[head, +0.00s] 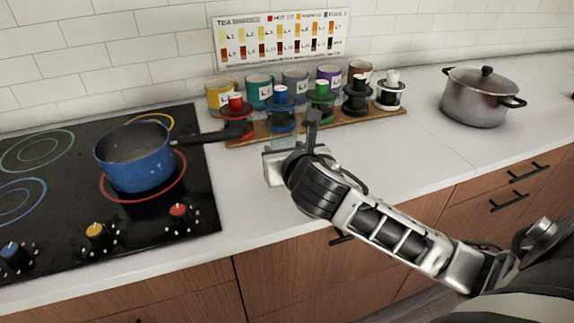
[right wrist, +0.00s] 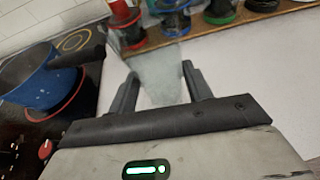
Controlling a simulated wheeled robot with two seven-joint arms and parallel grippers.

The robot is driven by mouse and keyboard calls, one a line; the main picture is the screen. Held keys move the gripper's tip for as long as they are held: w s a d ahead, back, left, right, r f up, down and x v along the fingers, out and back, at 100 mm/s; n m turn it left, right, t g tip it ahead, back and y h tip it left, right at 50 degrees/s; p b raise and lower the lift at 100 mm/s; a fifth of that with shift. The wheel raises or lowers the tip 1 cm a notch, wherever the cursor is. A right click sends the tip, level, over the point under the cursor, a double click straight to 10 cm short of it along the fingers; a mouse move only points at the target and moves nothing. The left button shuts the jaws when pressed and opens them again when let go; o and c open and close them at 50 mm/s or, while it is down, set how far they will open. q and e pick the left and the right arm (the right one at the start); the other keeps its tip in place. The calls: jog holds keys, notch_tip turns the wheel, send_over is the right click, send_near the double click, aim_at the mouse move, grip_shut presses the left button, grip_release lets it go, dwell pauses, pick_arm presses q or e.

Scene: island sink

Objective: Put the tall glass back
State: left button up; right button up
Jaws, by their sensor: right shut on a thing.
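The tall glass is clear and hard to make out. In the right wrist view the glass (right wrist: 160,72) shows as a pale, see-through shape between the fingers of my right gripper (right wrist: 160,88). In the head view a bluish part of the glass (head: 288,143) shows just beyond my right gripper (head: 294,140). The right gripper is shut on the glass, in front of the wooden rack. The glass's base and its contact with the counter cannot be made out. My left gripper is not in view.
A wooden rack (head: 392,112) holds several coloured mugs and lidded containers below a tea chart (head: 280,38). A blue pot (head: 136,160) stands on the hob (head: 60,215), its handle reaching toward the rack. A steel pot (head: 477,98) stands right. The counter (head: 420,150) between is clear.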

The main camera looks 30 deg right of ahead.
notch_tip(320, 180, down, 3)
jog(key=shift+d+r, duration=0.1)
jog(key=shift+d, duration=0.05)
jog(key=shift+f, duration=0.3)
jog(key=shift+f, duration=0.1)
jog(key=o, duration=1.1)
